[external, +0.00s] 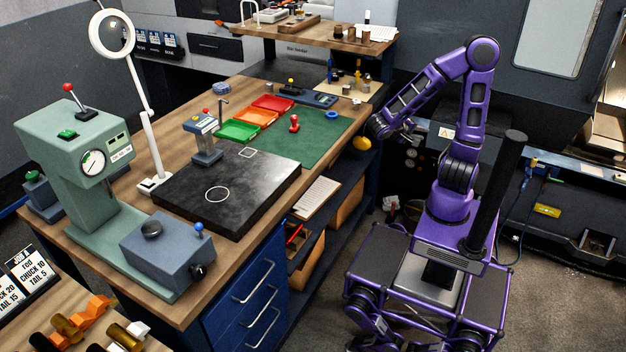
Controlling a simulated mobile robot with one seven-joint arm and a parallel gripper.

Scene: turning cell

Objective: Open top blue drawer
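The blue drawer unit (219,325) stands under the near end of the wooden workbench, with three silver bar handles one above another. The top blue drawer (238,285) looks shut, its front flush with the unit. Its handle (254,284) is the uppermost one and is unobstructed. My gripper (368,138) is at the end of my raised purple arm, beside the bench's far right edge, well apart from the drawer. A small yellow part shows at its tip; I cannot tell whether it belongs to the gripper. The fingers are too small to read.
The wooden bench (130,226) carries a green press (75,150), a black plate (225,190) and coloured trays (257,117). Bare floor (310,318) lies between the drawers and my base.

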